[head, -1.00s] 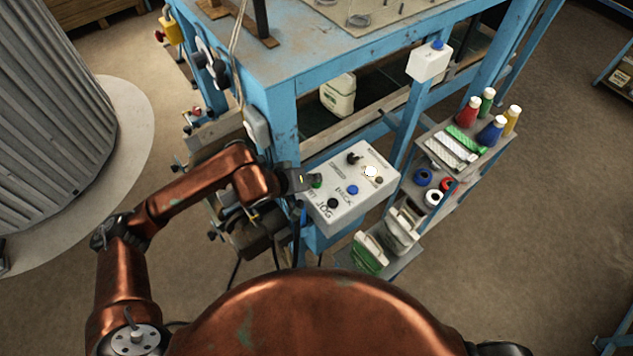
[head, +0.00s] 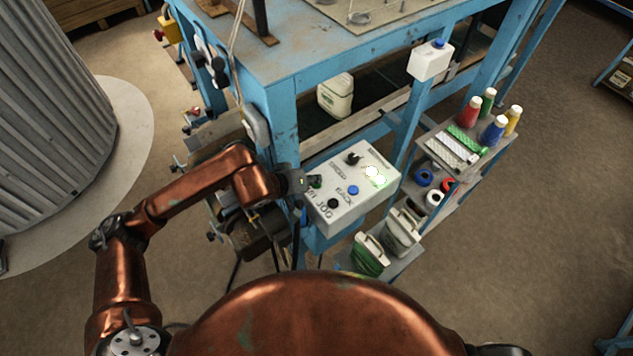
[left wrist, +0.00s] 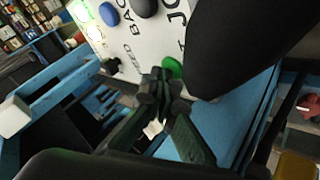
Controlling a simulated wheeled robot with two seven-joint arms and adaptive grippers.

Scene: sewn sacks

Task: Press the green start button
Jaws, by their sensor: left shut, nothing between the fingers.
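The light grey control box (head: 350,190) has a green button at its left end, which my gripper mostly covers in the head view. In the left wrist view the green button (left wrist: 172,67) shows just beyond my fingertips. My left gripper (head: 314,182) is shut and empty, its tips at the button; I cannot tell whether they touch or press it. It also shows in the left wrist view (left wrist: 160,84). Two lamps (head: 374,175) on the box glow, one white and one with a green tinge. My right gripper is not in view.
The box also carries a blue button (head: 353,190), a black button (head: 333,203) and a black knob (head: 353,159). It is mounted beside a blue-framed table (head: 290,72). A shelf stand (head: 420,160) with thread cones stands to the right. Open floor lies further right.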

